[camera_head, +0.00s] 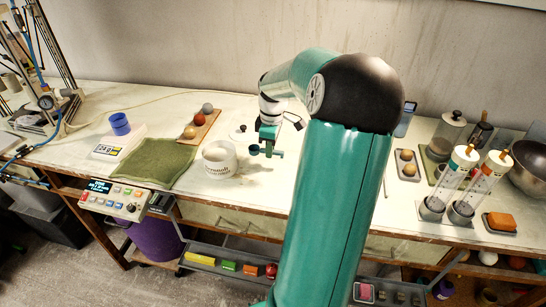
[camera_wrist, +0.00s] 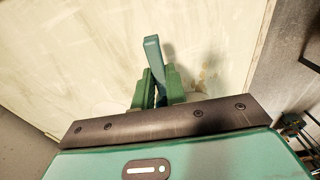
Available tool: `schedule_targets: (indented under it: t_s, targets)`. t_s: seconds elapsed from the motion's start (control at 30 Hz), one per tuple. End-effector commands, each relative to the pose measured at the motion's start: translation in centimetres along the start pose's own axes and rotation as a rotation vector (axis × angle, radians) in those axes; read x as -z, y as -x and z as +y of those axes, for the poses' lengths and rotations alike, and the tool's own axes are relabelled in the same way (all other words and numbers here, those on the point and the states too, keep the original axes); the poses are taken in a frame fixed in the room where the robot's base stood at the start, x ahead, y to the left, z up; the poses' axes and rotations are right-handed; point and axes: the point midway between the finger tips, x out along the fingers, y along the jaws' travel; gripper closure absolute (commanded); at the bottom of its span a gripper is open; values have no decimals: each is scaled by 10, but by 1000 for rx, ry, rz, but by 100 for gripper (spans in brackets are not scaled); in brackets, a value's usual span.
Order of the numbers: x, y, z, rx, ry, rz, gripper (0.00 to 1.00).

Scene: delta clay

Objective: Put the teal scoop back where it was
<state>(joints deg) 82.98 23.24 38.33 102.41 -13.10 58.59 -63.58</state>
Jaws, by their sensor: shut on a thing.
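My gripper (camera_head: 268,140) is over the bench, just right of a white tub (camera_head: 219,162) with dark lettering. In the wrist view its two green fingers (camera_wrist: 158,88) are closed around the teal scoop (camera_wrist: 152,55), whose handle sticks out past the fingertips. In the head view the scoop (camera_head: 255,150) shows as a small dark cup at the left of the fingers, near the tub's right rim. Whether the scoop touches the bench or the tub is hard to tell. The tub's inside is pale.
A wooden board (camera_head: 200,127) with several balls lies behind the tub. A green towel (camera_head: 158,162), a scale (camera_head: 107,149) and a blue cup (camera_head: 120,123) are at the left. Clear cylinders (camera_head: 447,185) and an orange block (camera_head: 500,222) stand at the right. Bench right of the gripper is partly hidden by my arm.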

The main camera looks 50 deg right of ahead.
Motion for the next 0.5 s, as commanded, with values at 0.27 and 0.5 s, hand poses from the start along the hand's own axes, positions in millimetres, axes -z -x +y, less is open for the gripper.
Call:
schedule_targets:
  t_s: [0.27, 0.5]
  targets:
    - [-8, -23, 11, 2, 0, 1, 100]
    - [-9, -46, 11, 0, 1, 0, 100]
